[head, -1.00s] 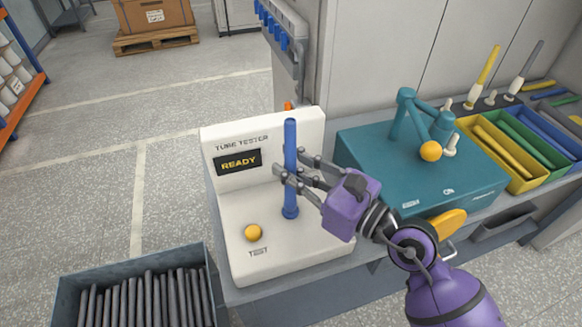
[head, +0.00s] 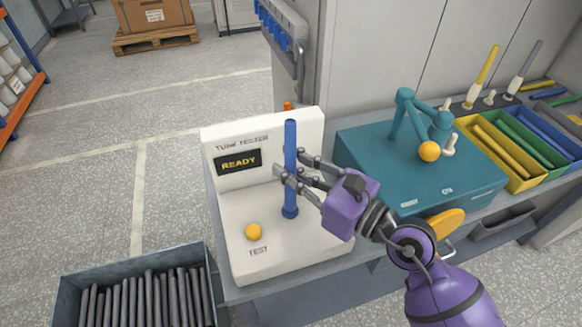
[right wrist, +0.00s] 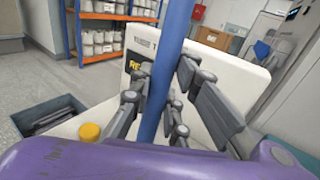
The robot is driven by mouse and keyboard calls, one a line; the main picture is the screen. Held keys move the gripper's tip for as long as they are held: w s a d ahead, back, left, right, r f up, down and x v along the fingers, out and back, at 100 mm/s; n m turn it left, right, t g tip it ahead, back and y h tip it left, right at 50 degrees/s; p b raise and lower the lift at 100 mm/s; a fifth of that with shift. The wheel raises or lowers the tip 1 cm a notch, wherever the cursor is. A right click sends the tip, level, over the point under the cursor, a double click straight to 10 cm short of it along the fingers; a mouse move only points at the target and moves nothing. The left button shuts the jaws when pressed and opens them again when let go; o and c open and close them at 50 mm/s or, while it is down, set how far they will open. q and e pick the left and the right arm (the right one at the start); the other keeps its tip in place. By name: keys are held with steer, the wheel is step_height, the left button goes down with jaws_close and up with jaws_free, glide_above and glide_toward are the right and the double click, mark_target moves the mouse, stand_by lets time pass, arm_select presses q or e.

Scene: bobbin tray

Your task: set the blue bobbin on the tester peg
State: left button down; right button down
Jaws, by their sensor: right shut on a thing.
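The blue bobbin (head: 290,146) is a long slim tube standing upright on the white tube tester (head: 238,262). Its lower end meets a blue round base (head: 290,212); the peg itself is hidden, so I cannot see how the two fit. My right gripper (head: 292,168) is shut on the bobbin at mid-height, coming from the right. In the right wrist view the bobbin (right wrist: 167,85) runs between the fingers. The tester screen (head: 238,162) reads READY, and a yellow button (head: 253,232) sits on its deck. My left gripper is not in view.
A grey bin (head: 205,262) of dark rods stands at front left. A teal machine (head: 420,180) with a yellow ball stands right of the tester. Beyond it are yellow, green and blue trays (head: 527,178) of tubes and pegs holding bobbins.

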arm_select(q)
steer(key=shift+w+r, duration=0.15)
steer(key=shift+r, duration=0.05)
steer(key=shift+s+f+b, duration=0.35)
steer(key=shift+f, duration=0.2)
arm_select(e)
steer(key=shift+f, duration=0.6)
steer(key=c, duration=1.9)
jaws_free()
steer(key=shift+c, duration=0.2)
